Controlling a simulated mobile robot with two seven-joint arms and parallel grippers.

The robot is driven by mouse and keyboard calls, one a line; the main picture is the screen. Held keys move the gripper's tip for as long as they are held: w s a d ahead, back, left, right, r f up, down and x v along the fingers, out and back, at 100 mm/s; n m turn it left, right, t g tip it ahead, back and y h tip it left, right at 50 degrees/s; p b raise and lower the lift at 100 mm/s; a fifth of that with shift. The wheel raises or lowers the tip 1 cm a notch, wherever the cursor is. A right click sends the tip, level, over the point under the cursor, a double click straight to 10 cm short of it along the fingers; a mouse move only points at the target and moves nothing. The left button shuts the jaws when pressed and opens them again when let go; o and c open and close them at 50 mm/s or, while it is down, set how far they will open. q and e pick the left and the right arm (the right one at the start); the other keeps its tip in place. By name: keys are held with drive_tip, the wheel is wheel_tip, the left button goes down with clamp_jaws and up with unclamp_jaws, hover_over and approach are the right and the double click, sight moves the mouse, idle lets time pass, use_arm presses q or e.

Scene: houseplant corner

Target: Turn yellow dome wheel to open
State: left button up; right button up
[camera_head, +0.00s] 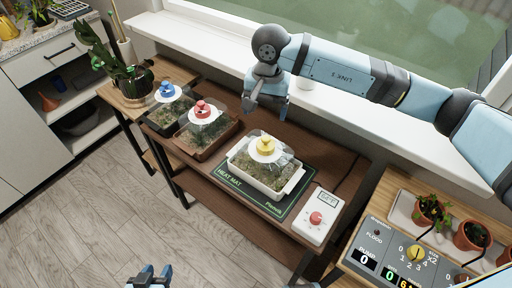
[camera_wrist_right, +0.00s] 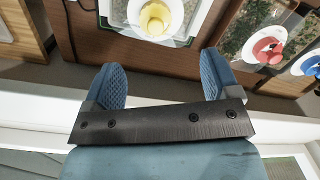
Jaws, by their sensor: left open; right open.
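The yellow dome wheel (camera_head: 265,145) sits on a white disc on top of a clear dome (camera_head: 283,163). The dome covers a white tray (camera_head: 262,182) of greenery on the heat mat (camera_head: 232,188). My right gripper (camera_head: 266,104) is open and empty, above and behind the dome near the window sill. In the right wrist view the yellow wheel (camera_wrist_right: 155,18) lies at the top, beyond the open fingers (camera_wrist_right: 161,76) and apart from them. My left gripper (camera_head: 150,279) is open at the bottom edge of the head view, over the floor, far from the wheel.
Domes with a red wheel (camera_head: 200,107) and a blue wheel (camera_head: 166,90) stand to the left on the brown table. A white control box (camera_head: 316,217) with a red knob stands right of the mat. The pump panel (camera_head: 395,250) and potted plants are further right.

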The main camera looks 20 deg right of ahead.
sight(266, 136)
drive_tip(key=shift+h, duration=0.3)
drive_tip(key=f, duration=1.3)
drive_tip(key=shift+w+d+f, duration=0.2)
drive_tip(key=shift+w+d, duration=0.1)
drive_tip(key=shift+d, duration=0.1)
drive_tip(key=c, duration=0.9)
